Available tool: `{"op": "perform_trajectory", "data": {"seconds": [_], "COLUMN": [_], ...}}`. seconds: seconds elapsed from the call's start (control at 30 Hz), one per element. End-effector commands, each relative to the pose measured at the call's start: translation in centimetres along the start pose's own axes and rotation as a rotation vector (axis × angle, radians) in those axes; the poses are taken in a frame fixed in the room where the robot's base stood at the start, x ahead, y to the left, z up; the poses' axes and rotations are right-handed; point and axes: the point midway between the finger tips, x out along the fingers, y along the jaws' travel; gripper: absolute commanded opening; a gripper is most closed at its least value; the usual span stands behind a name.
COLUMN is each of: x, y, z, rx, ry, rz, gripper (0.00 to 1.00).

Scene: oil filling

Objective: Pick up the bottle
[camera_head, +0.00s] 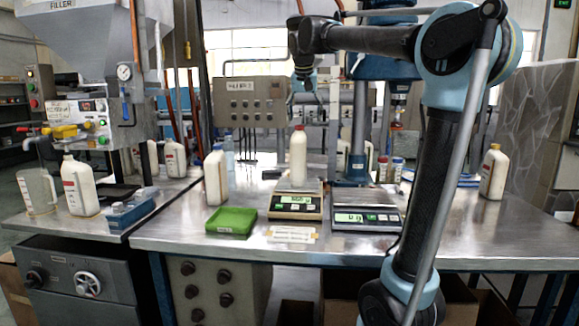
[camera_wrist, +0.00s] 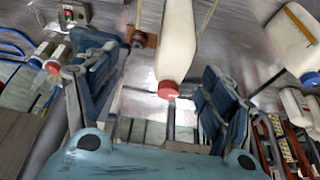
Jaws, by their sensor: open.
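A white bottle with a red cap (camera_head: 298,157) stands upright on the left of two weighing scales (camera_head: 296,202). My gripper (camera_head: 306,92) is above this bottle, pointing down, with a gap between them in the head view. In the wrist view the white bottle (camera_wrist: 177,42) shows between and beyond the two blue fingers of my gripper (camera_wrist: 155,76), its red cap nearest the palm. The fingers are spread wide and hold nothing.
A second scale (camera_head: 366,218) stands right of the first. A green tray (camera_head: 231,221) lies to the left. A white bottle with a blue cap (camera_head: 216,177) stands behind the tray. Another bottle (camera_head: 493,172) stands far right. The front right of the steel table is clear.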

Motion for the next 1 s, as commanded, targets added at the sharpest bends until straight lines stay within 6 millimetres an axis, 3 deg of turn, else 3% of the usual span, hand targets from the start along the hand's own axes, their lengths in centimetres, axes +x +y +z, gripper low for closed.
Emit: {"op": "perform_trajectory", "data": {"seconds": [0.1, 0.23, 0.7, 1.0], "x": [-0.4, 0.5, 8.7, 11.6], "y": [-1.7, -2.3, -2.4, -2.2], "z": [-0.5, -0.5, -0.5, -0.6], "rx": [-0.008, -0.012, -0.013, -0.012], "ry": [0.005, 0.007, 0.006, 0.006], "rz": [-0.006, -0.009, -0.01, -0.009], "gripper": [0.75, 0.75, 0.75, 0.75]}}
